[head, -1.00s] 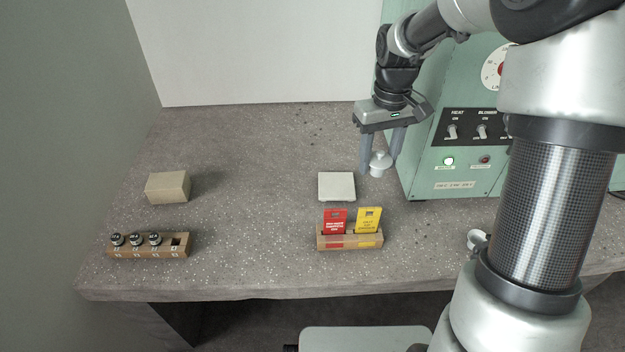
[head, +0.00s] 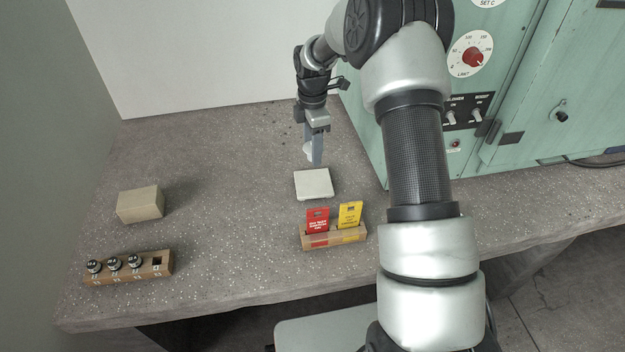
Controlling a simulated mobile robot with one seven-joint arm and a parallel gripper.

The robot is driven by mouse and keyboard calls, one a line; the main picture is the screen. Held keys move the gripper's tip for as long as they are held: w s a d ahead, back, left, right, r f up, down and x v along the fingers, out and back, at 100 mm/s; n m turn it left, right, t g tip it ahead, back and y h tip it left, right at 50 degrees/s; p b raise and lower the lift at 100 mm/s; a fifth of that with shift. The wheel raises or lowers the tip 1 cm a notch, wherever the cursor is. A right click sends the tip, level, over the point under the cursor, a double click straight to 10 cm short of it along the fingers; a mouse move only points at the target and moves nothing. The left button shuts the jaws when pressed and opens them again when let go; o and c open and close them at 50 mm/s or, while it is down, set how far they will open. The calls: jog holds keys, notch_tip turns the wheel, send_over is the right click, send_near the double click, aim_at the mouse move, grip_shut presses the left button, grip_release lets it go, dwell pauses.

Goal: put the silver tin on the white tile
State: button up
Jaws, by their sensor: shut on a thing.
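The white tile (head: 314,184) lies flat on the concrete bench, behind the card holder. My gripper (head: 313,158) is above the bench just behind the tile, pointing down. It is shut on the silver tin (head: 307,151), a small pale piece that shows at the left of the fingers. The fingers hide part of the tin. The tin appears held above the bench, apart from the tile.
A wooden holder (head: 335,238) with a red card (head: 317,221) and a yellow card (head: 349,215) stands just in front of the tile. A beige block (head: 140,205) and a wooden rack (head: 128,271) with several black-capped vials are at left. A green cabinet (head: 520,110) stands at right.

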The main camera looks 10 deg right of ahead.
aim_at(312, 182)
notch_tip(312, 182, down, 10)
jog(key=shift+r+b, duration=0.1)
jog(key=shift+b, duration=0.55)
jog(key=o, duration=1.1)
jog(key=shift+c, duration=0.2)
